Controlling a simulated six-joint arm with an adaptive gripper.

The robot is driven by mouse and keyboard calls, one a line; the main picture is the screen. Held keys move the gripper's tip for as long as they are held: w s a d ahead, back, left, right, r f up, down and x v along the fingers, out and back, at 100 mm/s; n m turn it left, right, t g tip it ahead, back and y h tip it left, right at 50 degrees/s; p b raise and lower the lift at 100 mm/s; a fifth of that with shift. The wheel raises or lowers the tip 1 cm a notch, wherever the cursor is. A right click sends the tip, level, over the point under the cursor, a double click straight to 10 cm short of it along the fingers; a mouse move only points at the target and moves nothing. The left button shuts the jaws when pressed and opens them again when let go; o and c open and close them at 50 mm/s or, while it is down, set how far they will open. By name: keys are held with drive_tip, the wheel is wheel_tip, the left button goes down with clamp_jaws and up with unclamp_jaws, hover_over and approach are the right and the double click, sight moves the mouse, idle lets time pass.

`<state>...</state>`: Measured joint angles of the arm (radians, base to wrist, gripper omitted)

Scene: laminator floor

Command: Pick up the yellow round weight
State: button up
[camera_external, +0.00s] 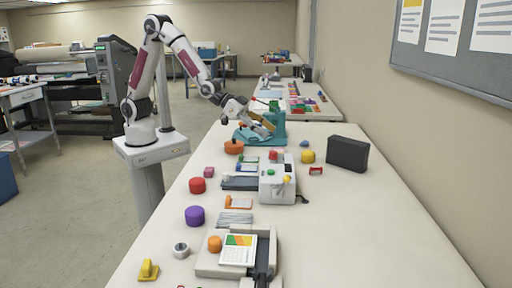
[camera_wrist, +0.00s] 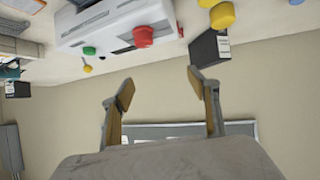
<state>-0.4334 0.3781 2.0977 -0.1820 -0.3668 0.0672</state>
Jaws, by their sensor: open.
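The yellow round weight (camera_external: 307,156) stands on the long white table, left of a dark box. In the wrist view, a round yellow piece (camera_wrist: 222,16) that looks like it shows near the top edge, beside a dark box. My gripper (camera_external: 270,127) is in the air near the teal machine at the table's far part, behind and left of the weight. In the wrist view my gripper (camera_wrist: 161,87) has its two fingers spread apart with nothing between them. The weight lies outside the fingers.
The dark box (camera_external: 347,153) stands right of the weight. A white machine (camera_external: 277,184) with coloured knobs is in front of it. The teal machine (camera_external: 273,131) is close to my gripper. Purple (camera_external: 195,215) and red (camera_external: 197,185) round pieces are at left. The table's right side is clear.

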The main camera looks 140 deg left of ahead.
drive_tip(key=a+f+n+y, duration=0.1)
drive_tip(key=a+f+y, duration=0.1)
drive_tip(key=a+f, duration=0.55)
drive_tip(key=n+g+y, duration=0.1)
drive_tip(key=n+y, duration=0.1)
approach(305, 152)
drive_tip(key=shift+w+a+f, duration=0.65)
drive_tip(key=shift+w+f, duration=0.2)
drive_tip(key=shift+f, duration=0.15)
drive_tip(key=shift+w, duration=0.1)
drive_tip(key=shift+x, duration=1.2)
drive_tip(key=shift+a, duration=0.1)
drive_tip(key=shift+w+a+f, duration=0.25)
drive_tip(key=shift+w+a, duration=0.05)
drive_tip(key=shift+a, duration=0.3)
drive_tip(key=shift+w+a+f, duration=0.25)
drive_tip(key=shift+w+a, duration=0.1)
drive_tip(key=shift+a, duration=0.3)
drive_tip(key=shift+x, duration=1.1)
